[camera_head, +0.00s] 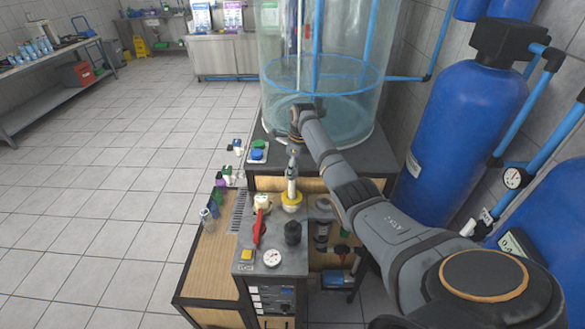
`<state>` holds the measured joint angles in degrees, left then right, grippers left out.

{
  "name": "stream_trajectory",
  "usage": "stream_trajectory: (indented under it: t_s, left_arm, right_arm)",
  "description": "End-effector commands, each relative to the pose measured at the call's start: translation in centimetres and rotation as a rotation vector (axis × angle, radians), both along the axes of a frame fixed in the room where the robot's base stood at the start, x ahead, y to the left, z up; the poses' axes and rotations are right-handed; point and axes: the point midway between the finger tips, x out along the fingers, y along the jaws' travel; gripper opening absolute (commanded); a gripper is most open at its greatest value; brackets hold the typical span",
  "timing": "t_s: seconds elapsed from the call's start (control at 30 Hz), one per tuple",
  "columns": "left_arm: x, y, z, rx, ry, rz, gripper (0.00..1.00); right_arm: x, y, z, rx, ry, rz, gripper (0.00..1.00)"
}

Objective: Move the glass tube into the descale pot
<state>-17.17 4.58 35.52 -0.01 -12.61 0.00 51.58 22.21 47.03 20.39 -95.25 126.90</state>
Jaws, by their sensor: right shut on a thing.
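My right gripper (292,153) comes down from the right over the dark-topped bench and is shut on the upper end of a slim, pale upright tube (291,185), which seems to be the glass tube. The tube's lower end is at a yellow ring-shaped fitting (292,205); I cannot tell whether it is inside it or just above. No pot is clearly marked as the descale pot. A black round knob-like part (292,233) stands just in front of the yellow fitting. My left gripper is not in view.
A red-handled part (258,228) and a white gauge (273,258) sit on the bench's front. Several small clear and coloured vessels (212,208) stand at its left. A large clear tank (320,95) rises behind; a blue cylinder (462,140) stands right. Floor at left is free.

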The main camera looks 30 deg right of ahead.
Motion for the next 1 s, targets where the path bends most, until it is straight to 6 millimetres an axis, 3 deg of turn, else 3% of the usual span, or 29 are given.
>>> stream_trajectory:
  t_s: [1.0]
  left_arm:
    - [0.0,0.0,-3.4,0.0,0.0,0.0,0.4]
  right_arm:
    - [0.0,0.0,-7.7,0.0,0.0,0.0,0.25]
